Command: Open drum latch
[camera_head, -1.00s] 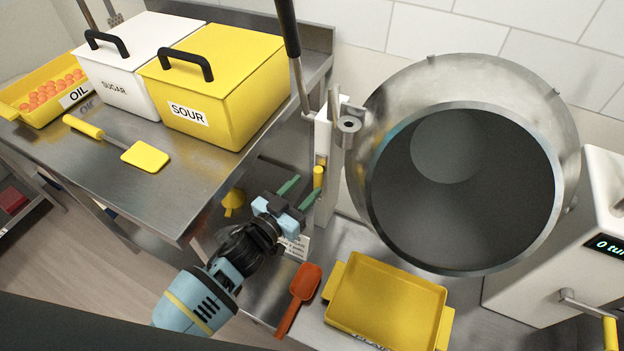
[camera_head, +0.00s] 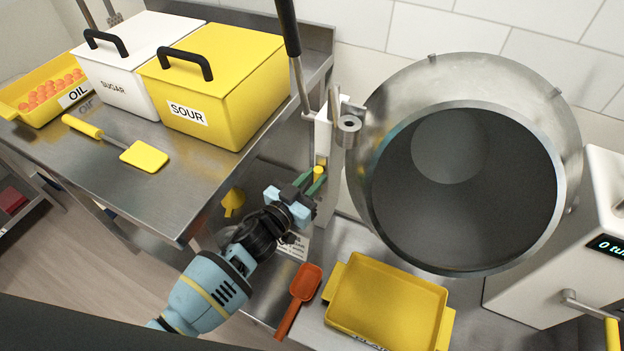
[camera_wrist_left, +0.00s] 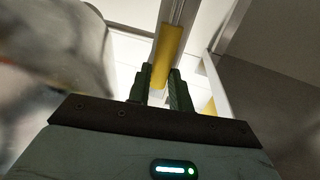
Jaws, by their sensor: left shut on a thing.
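The drum (camera_head: 470,75) is a grey metal cylinder with its wide open mouth facing me, right of centre in the head view. The latch is a small yellow handle (camera_head: 319,172) on the white and grey post at the drum's left; it also shows as a yellow bar in the left wrist view (camera_wrist_left: 168,58). My left gripper (camera_head: 311,183) reaches up from below with its green fingers on either side of the yellow handle, shut on it. My right gripper is not in view.
A yellow tray (camera_head: 343,318) and a red scoop (camera_head: 305,282) lie below the drum. A white machine (camera_head: 545,275) with a display and crank stands at right. At left, the steel table (camera_head: 75,165) bears white and yellow bins, an orange-filled tray and a yellow spatula.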

